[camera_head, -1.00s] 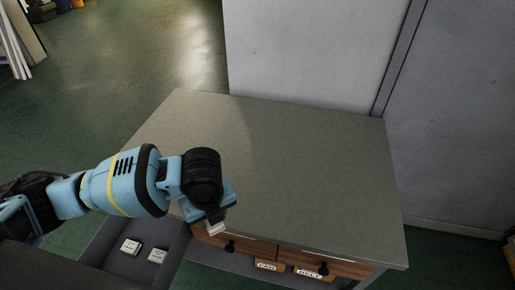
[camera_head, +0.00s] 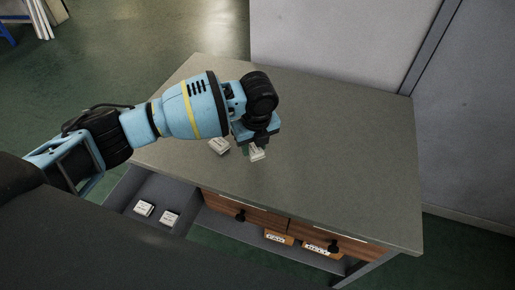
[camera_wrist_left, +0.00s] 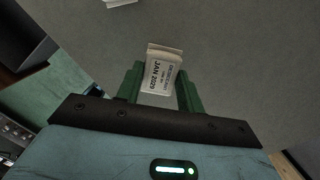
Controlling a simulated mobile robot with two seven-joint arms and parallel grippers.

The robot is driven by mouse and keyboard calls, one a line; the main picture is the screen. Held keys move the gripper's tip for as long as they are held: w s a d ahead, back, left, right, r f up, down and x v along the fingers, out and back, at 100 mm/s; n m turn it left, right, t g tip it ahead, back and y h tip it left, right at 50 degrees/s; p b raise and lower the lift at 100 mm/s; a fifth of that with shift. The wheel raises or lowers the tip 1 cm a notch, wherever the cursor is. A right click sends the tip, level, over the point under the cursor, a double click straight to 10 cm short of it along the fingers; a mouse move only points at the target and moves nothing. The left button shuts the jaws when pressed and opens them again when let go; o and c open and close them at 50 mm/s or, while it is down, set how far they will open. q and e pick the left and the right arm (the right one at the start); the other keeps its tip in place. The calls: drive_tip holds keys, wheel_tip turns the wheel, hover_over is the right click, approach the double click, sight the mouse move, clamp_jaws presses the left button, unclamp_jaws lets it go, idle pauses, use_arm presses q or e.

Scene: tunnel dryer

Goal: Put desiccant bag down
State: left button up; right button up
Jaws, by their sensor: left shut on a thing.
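My left gripper (camera_head: 252,146) is over the grey tabletop (camera_head: 340,160). It is shut on a small white desiccant bag (camera_head: 258,154). In the left wrist view, this bag (camera_wrist_left: 162,72) sits between the green fingers (camera_wrist_left: 160,88), its printed label reading JAN 2029. I cannot tell whether the bag touches the table. A second white bag (camera_head: 219,146) lies on the table just left of the held one; part of a white thing also shows at the top of the left wrist view (camera_wrist_left: 120,2). My right gripper is not in view.
An open grey drawer (camera_head: 180,190) at the front left holds two white bags (camera_head: 144,209) (camera_head: 169,218). The table's right side is clear. A pale panel stands behind.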

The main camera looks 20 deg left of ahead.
sight(257, 150)
use_arm(q)
drive_tip(key=shift+w, duration=0.3)
drive_tip(key=shift+w+d, duration=0.15)
drive_tip(key=shift+w, duration=0.3)
drive_tip(key=shift+f, duration=1.75)
drive_tip(key=shift+s+f, duration=0.1)
drive_tip(key=o, duration=1)
drive_tip(key=r, duration=0.7)
drive_tip(key=s+d+r+p, duration=0.1)
drive_tip(key=r, duration=0.3)
drive_tip(key=shift+r, duration=0.55)
